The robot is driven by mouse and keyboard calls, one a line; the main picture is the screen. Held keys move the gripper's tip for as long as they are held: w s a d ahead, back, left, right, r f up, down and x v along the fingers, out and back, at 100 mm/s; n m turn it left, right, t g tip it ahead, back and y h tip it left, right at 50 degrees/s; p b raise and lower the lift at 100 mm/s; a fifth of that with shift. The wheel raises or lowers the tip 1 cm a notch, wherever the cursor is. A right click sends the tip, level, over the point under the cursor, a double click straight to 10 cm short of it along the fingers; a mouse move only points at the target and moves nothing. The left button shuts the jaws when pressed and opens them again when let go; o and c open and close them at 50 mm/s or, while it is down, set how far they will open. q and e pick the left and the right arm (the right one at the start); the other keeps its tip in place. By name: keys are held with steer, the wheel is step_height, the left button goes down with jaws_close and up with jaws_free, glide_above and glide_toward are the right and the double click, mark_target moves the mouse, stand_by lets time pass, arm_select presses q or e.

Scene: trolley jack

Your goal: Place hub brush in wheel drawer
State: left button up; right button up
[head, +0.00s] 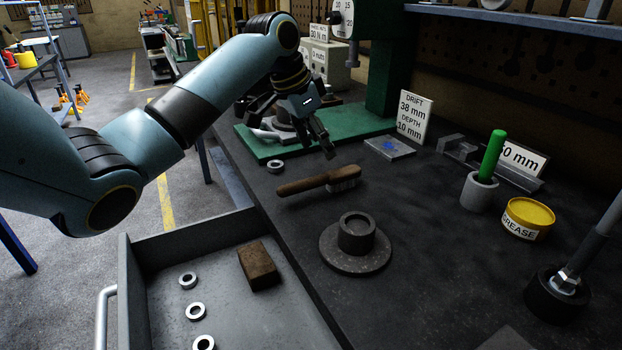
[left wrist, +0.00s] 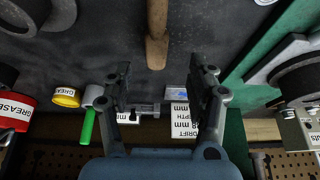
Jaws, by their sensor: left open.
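The hub brush (head: 305,185) lies on the dark bench top, its wooden handle pointing left and its pale bristles at the right end. In the left wrist view its brown handle (left wrist: 157,38) enters from the top, in line with the gap between my fingers. My left gripper (head: 325,148) is open and empty, above and behind the brush, apart from it. Its two fingers also show in the left wrist view (left wrist: 161,82). The wheel drawer (head: 190,238) is pulled open at the lower left, holding a brown block (head: 258,266) and several metal rings (head: 195,311). My right gripper is not in view.
A dark flanged hub (head: 356,245) stands on the bench in front of the brush. A small ring (head: 275,166) lies behind the handle. A green press base (head: 260,143), grease tin (head: 528,217) and green-handled tool (head: 491,157) stand farther off. The drawer has bare floor.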

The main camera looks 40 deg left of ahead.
mark_target(332, 174)
arm_select(q)
steer(key=x, duration=0.3)
steer(key=shift+w+d+f, duration=0.15)
steer(key=shift+w, duration=0.25)
steer(key=shift+f, duration=0.55)
steer(key=x, duration=0.5)
steer(key=shift+s+d, duration=0.2)
steer(key=shift+s, duration=0.05)
jaws_close()
